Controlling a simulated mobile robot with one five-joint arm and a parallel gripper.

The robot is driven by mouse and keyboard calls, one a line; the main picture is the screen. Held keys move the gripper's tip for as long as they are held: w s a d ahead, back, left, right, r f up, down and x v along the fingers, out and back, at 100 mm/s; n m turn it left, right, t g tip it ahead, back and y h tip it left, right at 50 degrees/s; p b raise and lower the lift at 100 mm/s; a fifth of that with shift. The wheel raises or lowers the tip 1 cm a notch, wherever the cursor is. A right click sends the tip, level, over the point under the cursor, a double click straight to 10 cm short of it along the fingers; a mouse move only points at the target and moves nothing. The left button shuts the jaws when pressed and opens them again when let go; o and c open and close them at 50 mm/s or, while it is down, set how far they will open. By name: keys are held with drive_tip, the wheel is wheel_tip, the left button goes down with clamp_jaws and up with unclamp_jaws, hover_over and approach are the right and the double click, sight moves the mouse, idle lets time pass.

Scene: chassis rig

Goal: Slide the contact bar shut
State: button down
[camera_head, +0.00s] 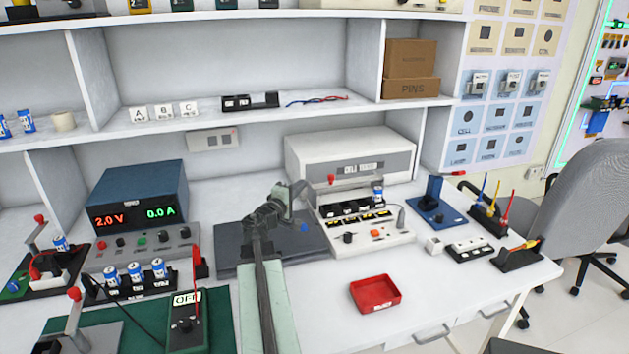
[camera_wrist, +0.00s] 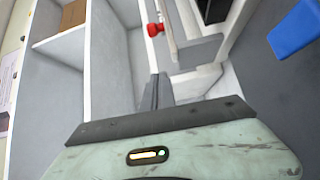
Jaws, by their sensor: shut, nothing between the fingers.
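The cell tester (camera_head: 375,232) is a white bench unit with a row of dark slots. A grey bar with a red knob (camera_head: 331,179) stands over its slots and looks like the contact bar. One blue-and-white cell (camera_head: 378,194) stands at its right end. My gripper (camera_head: 303,187) is shut and empty, just left of the knob. In the wrist view the shut fingers (camera_wrist: 155,92) point toward the red knob (camera_wrist: 152,30) and grey bar (camera_wrist: 195,52), seemingly with a gap. I cannot tell whether they touch.
A red tray (camera_head: 375,293) lies in front of the tester. A blue power supply (camera_head: 140,197) and several cells in a holder (camera_head: 135,285) stand left. A blue fixture (camera_head: 437,206) stands right. Shelves rise behind; the bench front around the tray is clear.

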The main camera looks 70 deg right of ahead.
sight(321, 184)
drive_tip(key=d, duration=0.7)
drive_tip(key=s+d, duration=0.1)
drive_tip(key=d, duration=0.2)
drive_tip(key=shift+d+r, duration=0.1)
drive_tip(key=shift+d, duration=0.15)
drive_tip(key=s+a, duration=0.2)
drive_tip(key=shift+s, duration=0.35)
drive_tip(key=shift+s+a, duration=0.15)
drive_tip(key=shift+s, duration=0.35)
drive_tip(key=shift+a, duration=0.1)
